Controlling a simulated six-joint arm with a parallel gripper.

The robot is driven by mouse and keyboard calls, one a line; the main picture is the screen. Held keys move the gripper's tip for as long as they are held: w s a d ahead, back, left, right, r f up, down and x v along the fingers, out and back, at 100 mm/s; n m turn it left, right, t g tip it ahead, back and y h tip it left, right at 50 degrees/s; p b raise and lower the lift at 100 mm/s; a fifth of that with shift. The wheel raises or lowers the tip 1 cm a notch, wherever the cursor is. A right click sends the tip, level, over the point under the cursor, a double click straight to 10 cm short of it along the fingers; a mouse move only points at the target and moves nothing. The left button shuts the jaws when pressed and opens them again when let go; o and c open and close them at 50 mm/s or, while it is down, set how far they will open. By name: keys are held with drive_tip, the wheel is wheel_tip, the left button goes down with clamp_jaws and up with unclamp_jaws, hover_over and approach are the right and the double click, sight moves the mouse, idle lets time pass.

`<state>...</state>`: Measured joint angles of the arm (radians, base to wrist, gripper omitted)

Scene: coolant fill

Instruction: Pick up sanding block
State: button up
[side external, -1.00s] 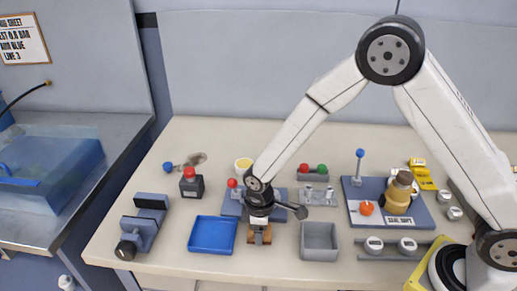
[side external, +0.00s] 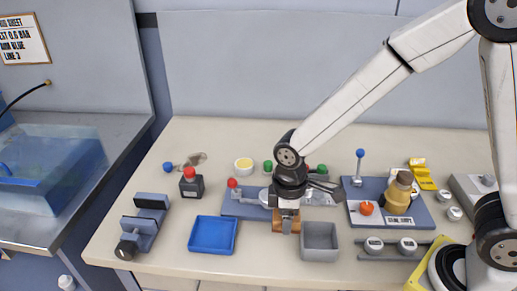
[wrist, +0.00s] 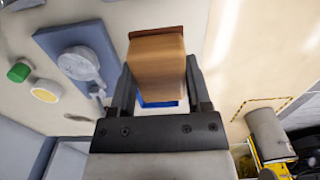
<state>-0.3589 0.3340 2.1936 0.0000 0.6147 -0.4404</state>
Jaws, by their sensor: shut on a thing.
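The sanding block (side external: 278,226) is a brown wooden block, held above the bench between the blue tray (side external: 213,251) and the grey bin (side external: 320,253). My gripper (side external: 286,219) is shut on it. In the wrist view the block (wrist: 157,52) fills the space between the two dark fingers of my gripper (wrist: 160,72), with its wood-grained face toward the camera and a darker reddish strip along its far edge. My gripper hides the block's middle in the side view. A patch of blue shows beyond the block in the wrist view.
A blue fixture plate (side external: 238,208) stands behind the block, partly hidden by my wrist. A clamp (side external: 145,223) and a red-button box (side external: 192,184) stand left. A blue plate (side external: 419,217) with a brown-and-tan fitting (side external: 398,194) stands right.

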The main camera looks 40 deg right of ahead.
drive_tip(key=s+d+r, duration=0.2)
drive_tip(key=s+r, duration=0.1)
drive_tip(key=s, duration=0.3)
drive_tip(key=shift+s, duration=0.4)
drive_tip(key=o, duration=0.8)
drive_tip(key=shift+c, duration=0.2)
drive_tip(key=c, duration=0.6)
drive_tip(key=w+d, duration=0.1)
drive_tip(key=w, duration=1)
drive_tip(key=w+d, duration=0.1)
drive_tip(key=w, duration=0.5)
drive_tip(key=shift+w+d+r, duration=0.1)
drive_tip(key=shift+d+r, duration=0.1)
drive_tip(key=shift+d, duration=0.1)
